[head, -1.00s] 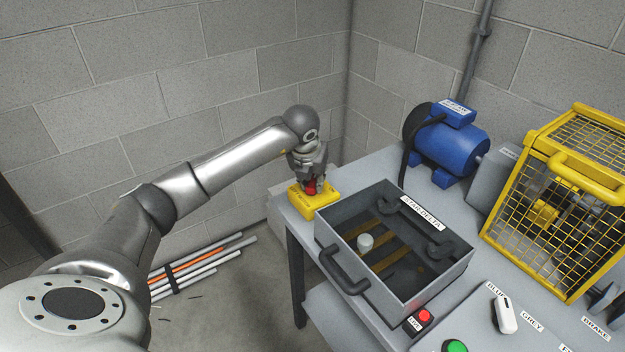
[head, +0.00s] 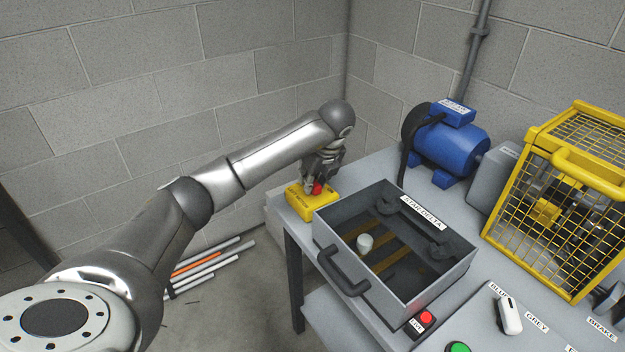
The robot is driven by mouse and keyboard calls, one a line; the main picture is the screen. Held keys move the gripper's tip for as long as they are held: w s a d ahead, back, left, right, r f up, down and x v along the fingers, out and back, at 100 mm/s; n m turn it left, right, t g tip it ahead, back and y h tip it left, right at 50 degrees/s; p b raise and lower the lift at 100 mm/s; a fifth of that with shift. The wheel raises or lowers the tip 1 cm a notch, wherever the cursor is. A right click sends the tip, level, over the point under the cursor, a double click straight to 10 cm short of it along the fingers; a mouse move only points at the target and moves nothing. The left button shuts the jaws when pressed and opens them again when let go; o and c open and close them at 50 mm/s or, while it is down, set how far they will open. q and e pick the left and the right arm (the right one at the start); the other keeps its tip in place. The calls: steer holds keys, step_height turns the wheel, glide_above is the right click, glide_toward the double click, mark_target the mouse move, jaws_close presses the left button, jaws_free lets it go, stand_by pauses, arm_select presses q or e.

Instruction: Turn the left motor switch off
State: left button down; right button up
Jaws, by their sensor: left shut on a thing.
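The left motor switch is a yellow box (head: 312,205) with a red knob (head: 317,188) on top, at the left corner of the grey table. My left gripper (head: 316,184) points down over the box and is shut on the red knob. Its fingers hide part of the knob, and I cannot read which way the knob points. The blue motor (head: 447,145) stands behind on the table. My right gripper does not show.
An open grey box labelled STAR DELTA (head: 400,262) stands just right of the switch, with a raised handle (head: 342,274) in front. A yellow mesh guard (head: 560,210) is at the right. A red button (head: 426,317) and green button (head: 457,347) lie at the front. Block walls close off the back.

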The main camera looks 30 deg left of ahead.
arm_select(q)
steer(key=shift+n, duration=0.5)
steer(key=c, duration=1.2)
jaws_free()
steer(key=shift+c, duration=0.2)
steer(key=v, duration=1.2)
steer(key=shift+w, duration=0.15)
